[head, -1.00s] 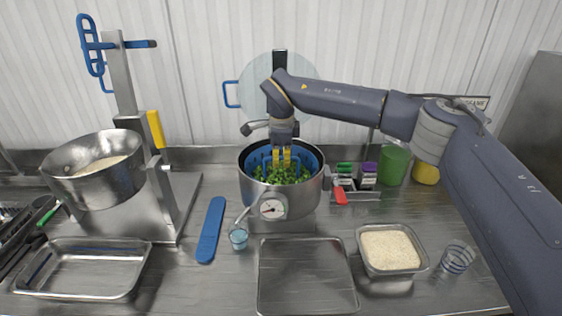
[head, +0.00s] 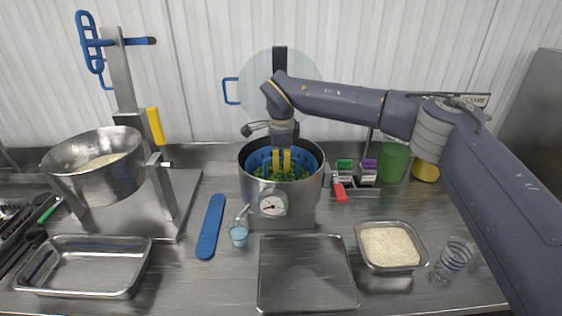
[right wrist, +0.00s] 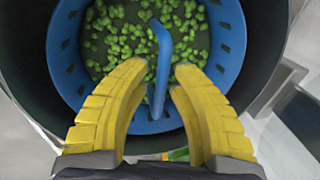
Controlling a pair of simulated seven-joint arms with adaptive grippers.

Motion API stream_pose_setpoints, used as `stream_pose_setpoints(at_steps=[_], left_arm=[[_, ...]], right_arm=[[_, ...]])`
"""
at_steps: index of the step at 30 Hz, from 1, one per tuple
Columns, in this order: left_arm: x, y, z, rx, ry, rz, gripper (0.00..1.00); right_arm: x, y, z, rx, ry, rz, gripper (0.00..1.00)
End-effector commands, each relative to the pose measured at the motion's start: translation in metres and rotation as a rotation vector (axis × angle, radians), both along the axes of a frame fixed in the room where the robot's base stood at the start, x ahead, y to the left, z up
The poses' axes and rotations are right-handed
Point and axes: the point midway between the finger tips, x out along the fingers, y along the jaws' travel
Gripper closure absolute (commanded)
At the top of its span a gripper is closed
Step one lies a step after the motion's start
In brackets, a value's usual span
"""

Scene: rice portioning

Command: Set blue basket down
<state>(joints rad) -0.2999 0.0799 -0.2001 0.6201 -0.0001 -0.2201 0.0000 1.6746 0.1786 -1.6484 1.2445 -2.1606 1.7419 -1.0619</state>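The blue basket (head: 308,160) sits inside the steel pot (head: 305,195) with a gauge on its front, its rim just below the pot's rim. Green pieces (head: 262,173) lie in the basket. My right gripper (head: 282,172) reaches down into the basket from above. In the right wrist view, its yellow fingers (right wrist: 162,70) stand apart on either side of the basket's blue handle (right wrist: 162,48), with visible gaps between handle and fingers. The basket's perforated wall (right wrist: 228,45) shows there too. My left gripper is not in view.
A steel tray (head: 305,300) lies in front of the pot, with a rice container (head: 418,262) and a clear glass (head: 452,260) to its right. A blue paddle (head: 211,225) and small blue cup (head: 238,236) lie left. Spice boxes (head: 357,172) stand right of the pot.

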Motion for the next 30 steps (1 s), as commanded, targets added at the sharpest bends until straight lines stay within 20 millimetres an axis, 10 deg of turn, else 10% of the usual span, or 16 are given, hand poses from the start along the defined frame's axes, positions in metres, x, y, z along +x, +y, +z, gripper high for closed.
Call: stream_pose_setpoints(at_steps=[14, 30], left_arm=[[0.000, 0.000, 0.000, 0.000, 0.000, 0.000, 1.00], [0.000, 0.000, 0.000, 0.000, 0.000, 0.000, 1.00]], right_arm=[[0.000, 0.000, 0.010, 0.002, -0.001, 0.000, 0.73], [-0.020, -0.001, 0.115, 0.000, -0.003, 0.000, 0.73]])
